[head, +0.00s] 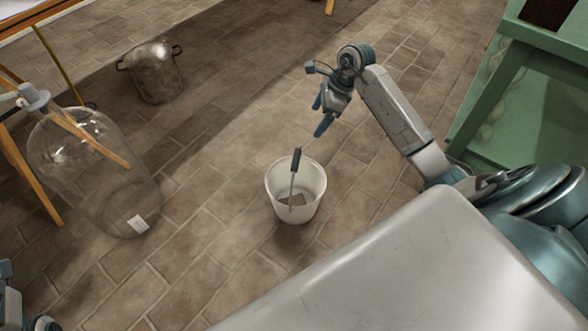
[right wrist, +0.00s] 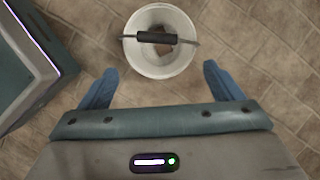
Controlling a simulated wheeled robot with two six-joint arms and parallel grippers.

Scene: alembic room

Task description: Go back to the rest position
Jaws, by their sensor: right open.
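My right gripper (head: 322,112) is open and empty in the head view, above and a little behind a white bucket (head: 312,212). In the right wrist view its two blue fingers (right wrist: 164,85) are spread wide, with nothing between them. The bucket (right wrist: 150,67) stands on the floor beyond the fingertips. A dark grip on a thin metal handle (head: 296,160) shows at the bucket; it also shows across the bucket's top in the right wrist view (right wrist: 157,37). A small brown piece lies inside the bucket. Of my left arm only a bit shows at the lower left; its gripper is not visible.
A large glass bottle (head: 90,175) stands at the left by a wooden frame. A metal pot (head: 155,73) stands at the back left. A green bench (head: 490,90) is at the right, near my right arm. The tiled floor around the bucket is clear.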

